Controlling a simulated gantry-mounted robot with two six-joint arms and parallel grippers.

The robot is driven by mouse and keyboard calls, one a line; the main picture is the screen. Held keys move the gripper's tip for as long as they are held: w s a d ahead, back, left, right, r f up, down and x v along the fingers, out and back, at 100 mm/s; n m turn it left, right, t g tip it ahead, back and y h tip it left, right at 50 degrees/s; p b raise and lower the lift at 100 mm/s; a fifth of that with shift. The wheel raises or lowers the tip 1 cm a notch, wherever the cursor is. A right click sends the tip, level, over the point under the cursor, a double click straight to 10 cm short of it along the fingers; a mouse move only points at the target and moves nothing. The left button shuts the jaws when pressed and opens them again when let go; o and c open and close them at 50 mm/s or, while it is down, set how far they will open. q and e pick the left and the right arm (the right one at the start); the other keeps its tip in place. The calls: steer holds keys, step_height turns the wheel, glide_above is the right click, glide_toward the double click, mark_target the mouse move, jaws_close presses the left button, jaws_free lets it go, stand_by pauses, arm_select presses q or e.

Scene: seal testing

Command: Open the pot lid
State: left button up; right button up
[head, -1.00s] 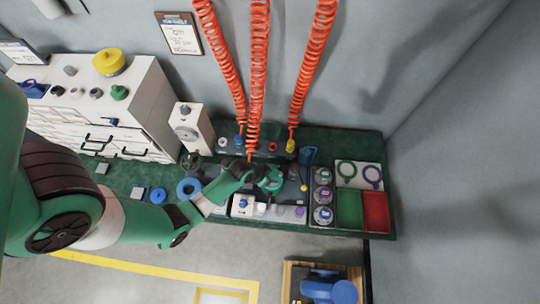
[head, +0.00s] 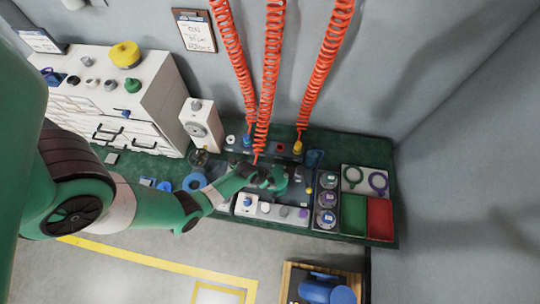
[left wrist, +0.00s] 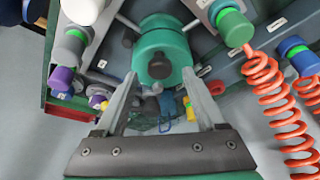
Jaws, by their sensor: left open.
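The green round pot (left wrist: 160,26) shows at the top middle of the left wrist view, with a dark grey knob (left wrist: 159,67) on the side facing me. I take the green face around the knob to be the lid, and it looks closed. My left gripper (left wrist: 158,82) is open, its two grey fingers on either side of the knob with nothing held between them. Whether a fingertip touches the pot is unclear. In the head view the left gripper (head: 262,175) is over the middle of the bench, partly hiding the green pot (head: 279,182). My right gripper is not in view.
Red coiled hoses (head: 268,75) hang close behind the left gripper. Round gauges (head: 326,200), a green tray (head: 353,215) and a red tray (head: 380,219) lie to its right. A white drawer cabinet (head: 150,105) stands left. Small fittings line the bench's front edge.

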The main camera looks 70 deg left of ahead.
arm_select(q)
steer(key=shift+x, duration=0.9)
jaws_close()
stand_by(0.8)
